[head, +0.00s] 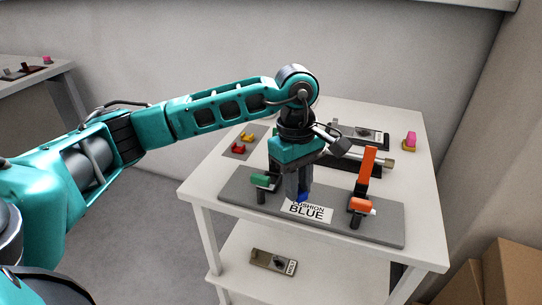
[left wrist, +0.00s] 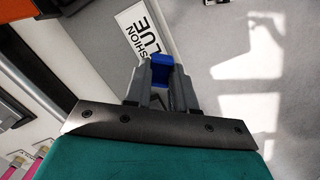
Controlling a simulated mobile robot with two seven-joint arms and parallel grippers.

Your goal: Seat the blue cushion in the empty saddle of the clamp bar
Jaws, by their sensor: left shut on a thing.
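The blue cushion (head: 302,197) is small and shows at the tips of my left gripper (head: 300,193), which points down over the middle of the grey plate (head: 385,232). In the left wrist view the blue cushion (left wrist: 160,67) sits between the two fingertips, and the gripper is shut on it. A white label (head: 306,211) reading "CUSHION BLUE" lies just in front. A green block (head: 263,180) stands on a dark post to the left, and an orange clamp piece (head: 363,205) to the right. I cannot make out the empty saddle; the gripper hides the area behind it. My right gripper is out of view.
An upright orange lever (head: 367,170) rises close to the right of the gripper. A tagged part (head: 274,262) lies on the lower shelf. Cardboard boxes (head: 510,265) stand at right.

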